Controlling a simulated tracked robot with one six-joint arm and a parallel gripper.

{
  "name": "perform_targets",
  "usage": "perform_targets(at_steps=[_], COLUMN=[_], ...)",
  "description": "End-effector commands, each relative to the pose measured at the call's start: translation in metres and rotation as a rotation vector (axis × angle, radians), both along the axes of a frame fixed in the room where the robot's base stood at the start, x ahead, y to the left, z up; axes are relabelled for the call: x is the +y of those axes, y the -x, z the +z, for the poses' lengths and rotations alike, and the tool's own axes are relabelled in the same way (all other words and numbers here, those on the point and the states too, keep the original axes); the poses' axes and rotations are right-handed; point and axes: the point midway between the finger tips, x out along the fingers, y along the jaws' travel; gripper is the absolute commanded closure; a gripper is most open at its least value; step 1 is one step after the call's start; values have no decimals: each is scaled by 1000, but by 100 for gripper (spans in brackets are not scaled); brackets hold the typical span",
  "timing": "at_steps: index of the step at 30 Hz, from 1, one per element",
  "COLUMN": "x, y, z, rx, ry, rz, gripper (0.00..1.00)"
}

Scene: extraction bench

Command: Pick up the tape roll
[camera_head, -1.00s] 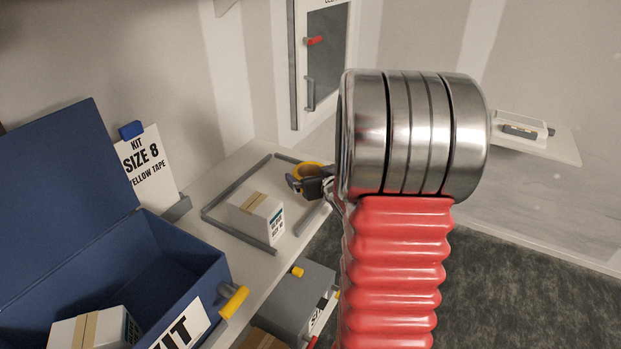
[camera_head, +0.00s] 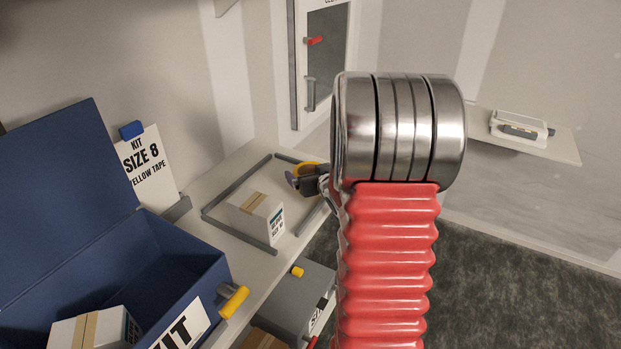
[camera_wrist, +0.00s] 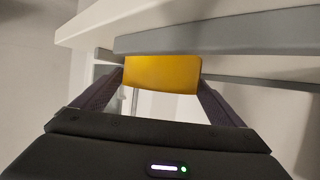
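The tape roll (camera_head: 311,165) is yellow and stands at the far end of the white bench, beside the right-hand grey rail. My gripper (camera_head: 302,184) is right at it, and my arm hides part of both. In the wrist view the yellow roll (camera_wrist: 162,73) fills the space between the two dark fingers of my gripper (camera_wrist: 160,78). The fingertips meet its left and right edges with no clear gap. I cannot tell whether they press on it or only straddle it. Whether the roll touches the bench is hidden.
A white box (camera_head: 257,217) sits inside the grey rails (camera_head: 237,234) on the bench. A blue kit case (camera_head: 212,281) stands open in front, with a box (camera_head: 62,333) inside. A grey case (camera_head: 291,289) is below the bench. A wall shelf (camera_head: 555,146) is at right.

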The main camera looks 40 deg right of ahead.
Motion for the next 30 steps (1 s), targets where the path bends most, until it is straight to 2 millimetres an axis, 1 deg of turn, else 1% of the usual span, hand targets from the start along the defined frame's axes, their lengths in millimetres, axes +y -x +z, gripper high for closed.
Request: perform_targets(at_steps=[1,2,15,24,26,30], x=[0,0,0,0,0,0], y=[0,0,0,0,-1,-1], z=[0,0,0,3,5,19], rx=[0,0,0,-1,-1,-4], ry=[0,0,0,1,2,3], rz=[0,0,0,1,2,2], gripper=[12,14,44,44,44,44])
